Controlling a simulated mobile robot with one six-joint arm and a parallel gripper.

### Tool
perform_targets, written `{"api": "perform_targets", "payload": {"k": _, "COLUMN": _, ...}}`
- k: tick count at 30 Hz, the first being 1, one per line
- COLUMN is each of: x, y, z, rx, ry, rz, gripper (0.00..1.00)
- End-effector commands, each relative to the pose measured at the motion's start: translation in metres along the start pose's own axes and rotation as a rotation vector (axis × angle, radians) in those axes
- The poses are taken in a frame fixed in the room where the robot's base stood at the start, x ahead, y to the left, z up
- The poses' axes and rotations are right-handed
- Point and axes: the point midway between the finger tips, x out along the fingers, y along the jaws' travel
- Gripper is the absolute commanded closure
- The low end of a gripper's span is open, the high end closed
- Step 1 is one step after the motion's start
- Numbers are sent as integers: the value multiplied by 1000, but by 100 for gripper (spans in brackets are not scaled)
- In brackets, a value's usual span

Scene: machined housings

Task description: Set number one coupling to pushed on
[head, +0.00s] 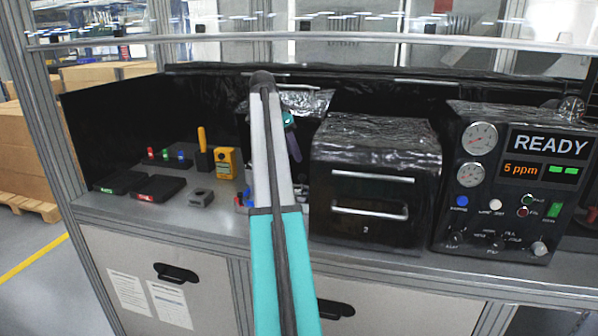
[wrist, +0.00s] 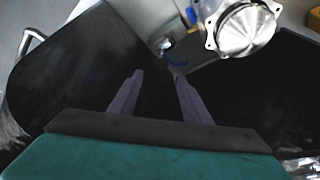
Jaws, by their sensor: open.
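In the wrist view my gripper (wrist: 160,77) is open, its two grey-purple fingers apart with nothing visible between them. Beyond the fingertips is a grey housing (wrist: 160,25) with a round machined metal flange (wrist: 245,28) at upper right. A small blue detail (wrist: 178,72) shows near the right fingertip; I cannot tell whether it belongs to the number one coupling. The coupling itself is not clearly identifiable.
Right of my arm stands a dark box marked 2 (head: 375,165) with two handles, then a gauge panel reading READY (head: 548,146).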

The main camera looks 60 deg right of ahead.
Motion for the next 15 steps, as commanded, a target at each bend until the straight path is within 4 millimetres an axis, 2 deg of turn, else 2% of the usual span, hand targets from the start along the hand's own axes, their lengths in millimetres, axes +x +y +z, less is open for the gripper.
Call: {"api": "perform_targets", "payload": {"k": 15, "x": 67, "y": 2, "z": 0, "rx": 1, "ry": -2, "rz": 2, "gripper": 57}}
